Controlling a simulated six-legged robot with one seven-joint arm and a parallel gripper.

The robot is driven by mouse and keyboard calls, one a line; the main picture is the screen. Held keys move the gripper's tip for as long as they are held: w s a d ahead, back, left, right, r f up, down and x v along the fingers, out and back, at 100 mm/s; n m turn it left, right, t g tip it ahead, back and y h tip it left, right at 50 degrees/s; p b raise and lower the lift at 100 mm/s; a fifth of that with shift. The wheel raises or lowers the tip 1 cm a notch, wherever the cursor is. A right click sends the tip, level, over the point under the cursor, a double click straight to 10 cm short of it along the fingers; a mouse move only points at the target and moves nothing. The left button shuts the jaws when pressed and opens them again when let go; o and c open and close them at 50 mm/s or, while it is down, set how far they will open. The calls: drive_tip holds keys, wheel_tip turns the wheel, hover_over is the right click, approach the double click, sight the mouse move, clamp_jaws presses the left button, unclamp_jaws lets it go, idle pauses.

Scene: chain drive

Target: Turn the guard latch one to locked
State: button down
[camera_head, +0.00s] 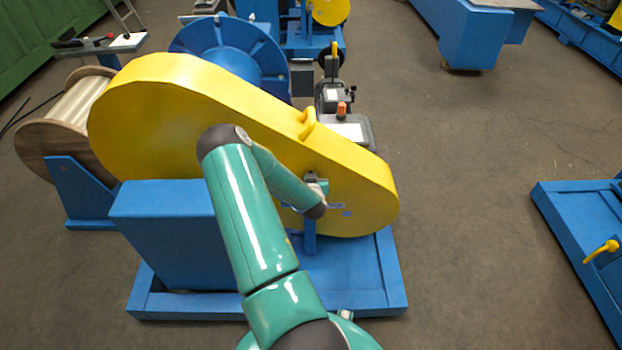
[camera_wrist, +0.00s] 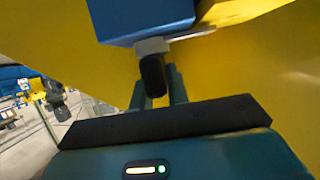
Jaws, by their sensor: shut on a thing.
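The yellow chain guard (camera_head: 180,105) stands upright in the head view, and its side fills much of the wrist view (camera_wrist: 255,65). The guard latch has a black handle (camera_wrist: 153,75) below a grey metal piece (camera_wrist: 153,46) and a blue block (camera_wrist: 135,15). My gripper (camera_wrist: 158,88) has its two fingers around the black handle and is shut on it. In the head view my arm reaches to the guard's lower right part. There the wrist hides most of the latch and the fingers. I cannot tell the latch's exact angle.
A blue base frame (camera_head: 365,295) lies under the guard. A yellow handle (camera_head: 307,122) sits on its top edge. A wooden spool (camera_head: 60,140) stands left, and a grey control box (camera_head: 345,130) behind. The floor (camera_head: 470,200) to the right is clear.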

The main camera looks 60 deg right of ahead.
idle(0.3)
drive_tip(key=c, duration=1.4)
unclamp_jaws()
drive_tip(key=shift+o, duration=0.2)
drive_tip(key=shift+a, duration=0.1)
drive_tip(key=v, duration=1.3)
drive_tip(key=shift+s+a, duration=0.25)
drive_tip(key=shift+s, duration=0.05)
drive_tip(key=shift+r, duration=0.1)
